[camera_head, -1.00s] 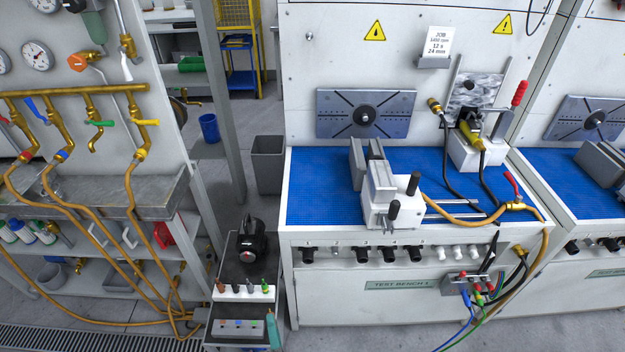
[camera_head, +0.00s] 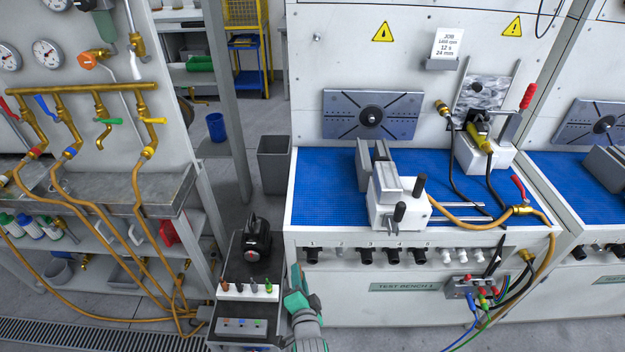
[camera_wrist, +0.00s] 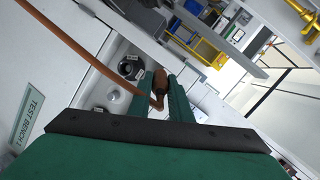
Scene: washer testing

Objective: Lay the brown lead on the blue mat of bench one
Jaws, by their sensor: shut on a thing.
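My gripper (camera_head: 298,280) is low at the left front corner of bench one, beside the small cart. In the wrist view my green fingers (camera_wrist: 163,88) are shut on the brown lead's end (camera_wrist: 159,84), with its cable (camera_wrist: 80,50) running to the upper left past the bench front. I cannot make out the held lead in the head view. The blue mat (camera_head: 318,195) of bench one lies above and to the right of my gripper. Its left part is bare.
A grey vise (camera_head: 388,205) stands mid-mat, with a yellow-brown hose (camera_head: 460,222) to its right. The cart (camera_head: 245,310) carries a black device (camera_head: 253,240) and several small plugs. Knobs (camera_head: 365,256) line the bench front. A grey bin (camera_head: 273,165) stands behind the cart.

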